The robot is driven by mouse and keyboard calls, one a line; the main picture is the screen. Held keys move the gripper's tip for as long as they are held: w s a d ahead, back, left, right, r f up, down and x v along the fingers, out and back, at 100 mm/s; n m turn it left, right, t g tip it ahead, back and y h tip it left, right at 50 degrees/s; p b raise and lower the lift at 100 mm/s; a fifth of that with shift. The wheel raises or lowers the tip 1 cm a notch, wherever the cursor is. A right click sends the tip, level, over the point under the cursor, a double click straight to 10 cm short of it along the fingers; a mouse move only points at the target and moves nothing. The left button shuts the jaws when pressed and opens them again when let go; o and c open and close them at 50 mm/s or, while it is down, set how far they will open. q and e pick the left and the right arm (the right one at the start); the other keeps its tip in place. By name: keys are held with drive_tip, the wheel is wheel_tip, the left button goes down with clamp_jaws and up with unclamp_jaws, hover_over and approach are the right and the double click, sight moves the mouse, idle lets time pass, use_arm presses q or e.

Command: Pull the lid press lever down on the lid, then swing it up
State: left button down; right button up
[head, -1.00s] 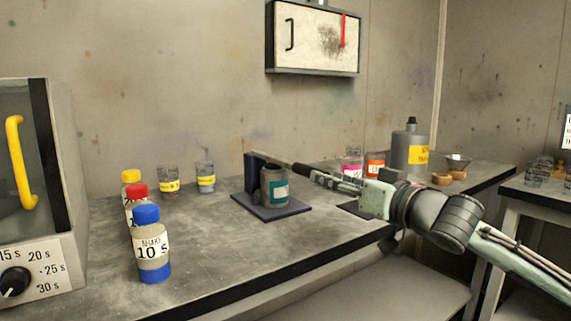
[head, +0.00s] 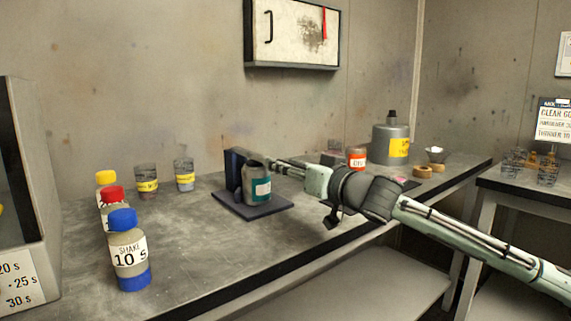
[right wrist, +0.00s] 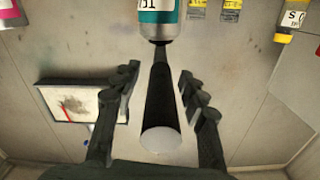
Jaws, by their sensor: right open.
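The lid press stands on the bench in the head view, with a dark base plate (head: 277,207) and a dark upright post (head: 234,168). A grey can with a teal label (head: 257,187) sits on the plate; it also shows in the right wrist view (right wrist: 156,22). My right gripper (head: 272,162) is beside the top of the can, partly hiding the lever. In the right wrist view the dark lever (right wrist: 160,95) with a pale end runs between the open fingers of my right gripper (right wrist: 158,78), with gaps on both sides. My left gripper is out of view.
Bottles with blue (head: 128,250), red and yellow caps stand at the left of the bench. Two clear cups are behind. An orange-labelled jar (head: 356,160) and large grey bottle (head: 391,142) stand beyond my right arm. The bench front is clear.

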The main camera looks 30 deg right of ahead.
drive_tip(key=shift+w, duration=0.2)
drive_tip(key=shift+c, duration=0.4)
clamp_jaws()
